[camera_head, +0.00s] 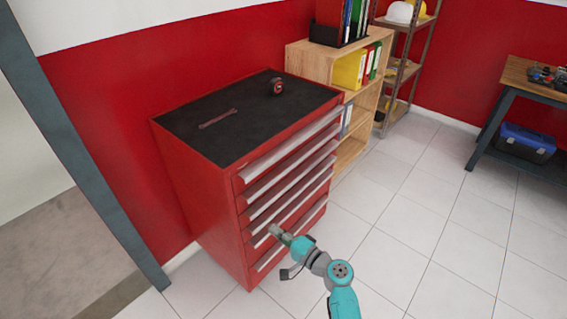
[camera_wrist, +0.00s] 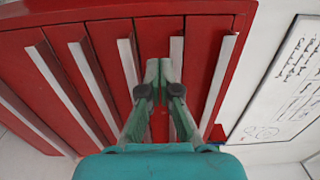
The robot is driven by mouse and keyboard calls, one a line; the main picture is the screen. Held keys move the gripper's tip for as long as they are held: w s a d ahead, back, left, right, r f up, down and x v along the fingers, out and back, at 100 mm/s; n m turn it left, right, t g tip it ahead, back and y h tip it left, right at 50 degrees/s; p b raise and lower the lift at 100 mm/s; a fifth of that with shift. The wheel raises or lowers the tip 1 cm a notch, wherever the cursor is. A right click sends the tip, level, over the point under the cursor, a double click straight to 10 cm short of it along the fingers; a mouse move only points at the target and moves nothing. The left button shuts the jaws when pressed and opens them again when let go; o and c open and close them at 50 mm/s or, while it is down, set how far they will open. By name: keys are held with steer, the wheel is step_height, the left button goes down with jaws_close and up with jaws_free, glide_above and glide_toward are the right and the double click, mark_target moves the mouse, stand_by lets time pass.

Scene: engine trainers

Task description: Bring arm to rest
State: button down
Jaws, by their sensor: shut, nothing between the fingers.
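My gripper (camera_head: 280,236) is at the end of my teal and grey arm, in front of the lower drawers of a red tool cabinet (camera_head: 200,220). In the wrist view my gripper (camera_wrist: 159,70) is shut with its fingertips together and nothing held. The cabinet's drawer fronts (camera_wrist: 105,60) with long pale handles fill much of that view. Whether the fingertips touch a drawer or handle I cannot tell. All the drawers look closed.
A wrench (camera_head: 217,118) and a tape measure (camera_head: 277,86) lie on the cabinet's black top. A wooden shelf (camera_head: 350,150) with binders stands behind it. A workbench (camera_head: 525,90) with a blue toolbox (camera_head: 524,142) below is at right. The tiled floor (camera_head: 430,240) between is clear.

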steer(key=s+d+f+h, duration=0.5)
steer(key=s+d+f, duration=0.3)
steer(key=s+f, duration=0.35)
steer(key=s+d+t+h, duration=0.1)
steer(key=s+d+h, duration=0.1)
steer(key=s+d, duration=0.35)
steer(key=s+d+n+h, duration=0.1)
steer(key=s+d+h, duration=0.1)
steer(key=s, duration=0.6)
steer(key=s+d+t+h, duration=0.1)
steer(key=s+d+h, duration=0.1)
steer(key=s+d, duration=0.35)
steer(key=s+d+r+n+t+h, duration=0.1)
steer(key=s+d+r+n, duration=0.1)
steer(key=s+r, duration=0.8)
steer(key=s+d+r+n+t+h, duration=0.1)
steer(key=s+r+n, duration=0.3)
steer(key=s+r, duration=0.6)
steer(key=shift+d+r+h, duration=0.3)
steer(key=shift+d+h, duration=0.35)
steer(key=shift+h, duration=0.15)
